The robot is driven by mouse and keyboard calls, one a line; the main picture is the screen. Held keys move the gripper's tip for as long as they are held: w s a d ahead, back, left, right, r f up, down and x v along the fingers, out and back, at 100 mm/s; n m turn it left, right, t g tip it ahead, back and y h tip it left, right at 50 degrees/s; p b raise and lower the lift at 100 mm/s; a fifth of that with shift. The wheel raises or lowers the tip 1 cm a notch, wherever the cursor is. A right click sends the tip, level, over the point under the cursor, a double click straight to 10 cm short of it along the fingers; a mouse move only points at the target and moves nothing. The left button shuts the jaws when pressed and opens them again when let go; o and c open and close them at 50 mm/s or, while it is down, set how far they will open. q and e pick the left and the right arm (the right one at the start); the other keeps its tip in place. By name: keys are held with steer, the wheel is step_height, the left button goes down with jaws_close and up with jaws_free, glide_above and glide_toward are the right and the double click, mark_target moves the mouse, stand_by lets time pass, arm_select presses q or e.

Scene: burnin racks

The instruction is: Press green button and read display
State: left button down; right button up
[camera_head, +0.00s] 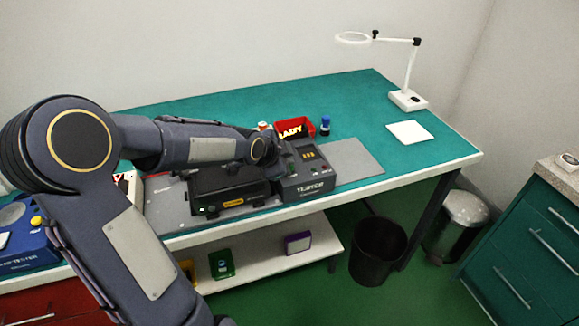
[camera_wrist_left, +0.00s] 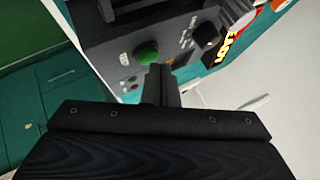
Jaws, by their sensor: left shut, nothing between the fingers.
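The dark tester box (camera_head: 305,185) stands on the bench with white lettering on its front. In the left wrist view, its panel (camera_wrist_left: 115,45) carries a domed green button (camera_wrist_left: 147,54) and a black knob (camera_wrist_left: 206,35). My left gripper (camera_head: 272,148) is over the tester's back left part in the head view. In the left wrist view, its closed fingertips (camera_wrist_left: 160,72) are empty and appear just beside and below the green button; I cannot tell whether they touch it. Small orange marks (camera_head: 308,154) show on the tester's top, but I cannot read a display. My right gripper is not in view.
A black case (camera_head: 228,192) sits left of the tester. Behind are a red bin (camera_head: 296,128) with yellow lettering and a blue bottle (camera_head: 325,125). A grey mat (camera_head: 355,160) lies bare to the right. A magnifier lamp (camera_head: 408,99) stands at the far right.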

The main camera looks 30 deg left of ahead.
arm_select(q)
steer(key=shift+f, duration=0.4)
steer(key=shift+r, duration=0.1)
stand_by(0.4)
steer(key=shift+r+p, duration=0.6)
steer(key=shift+r, duration=0.2)
step_height(320, 180, up, 5)
steer(key=p, duration=0.4)
steer(key=shift+p, duration=0.35)
